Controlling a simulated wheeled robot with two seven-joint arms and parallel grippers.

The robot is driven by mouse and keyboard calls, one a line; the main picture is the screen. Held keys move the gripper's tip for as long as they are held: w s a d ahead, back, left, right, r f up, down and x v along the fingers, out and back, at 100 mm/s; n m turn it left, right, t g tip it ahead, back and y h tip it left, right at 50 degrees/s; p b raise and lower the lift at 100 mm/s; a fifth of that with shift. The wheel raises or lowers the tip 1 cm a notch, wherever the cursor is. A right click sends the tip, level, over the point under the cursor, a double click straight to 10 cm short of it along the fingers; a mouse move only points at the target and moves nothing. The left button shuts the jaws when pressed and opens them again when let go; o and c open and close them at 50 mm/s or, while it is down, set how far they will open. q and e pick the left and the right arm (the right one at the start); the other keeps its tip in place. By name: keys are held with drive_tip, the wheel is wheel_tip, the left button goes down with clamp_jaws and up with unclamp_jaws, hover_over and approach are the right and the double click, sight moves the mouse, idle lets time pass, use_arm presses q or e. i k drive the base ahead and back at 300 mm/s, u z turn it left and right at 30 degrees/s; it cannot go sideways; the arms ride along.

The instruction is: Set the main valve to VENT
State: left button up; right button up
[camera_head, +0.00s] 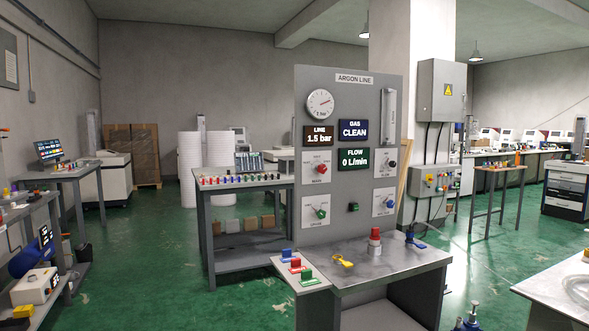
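The grey ARGON LINE panel (343,236) stands upright at the back of a small bench, right of centre. It carries a red knob (321,168) on a white plate at upper left, a green knob (320,213) below it, a black knob (391,163) at upper right and a blue knob (390,204) below that. The plate lettering is too small to tell for sure which one is the main valve or where its pointer stands. The displays read LINE 1.5 bar (318,136), GAS CLEAN (353,130) and FLOW 0 L/min (353,159). Neither of my grippers is in view.
On the bench top (400,262) stand a red-capped fitting (375,238), a yellow piece (343,261) and a blue piece (414,239). A side shelf (312,287) holds coloured blocks. A table (245,184) stands behind left. Green floor is open at front left.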

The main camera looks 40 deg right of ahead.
sight(321, 168)
drive_tip(key=z, duration=0.45)
drive_tip(key=i, duration=0.9)
drive_tip(key=z, duration=0.65)
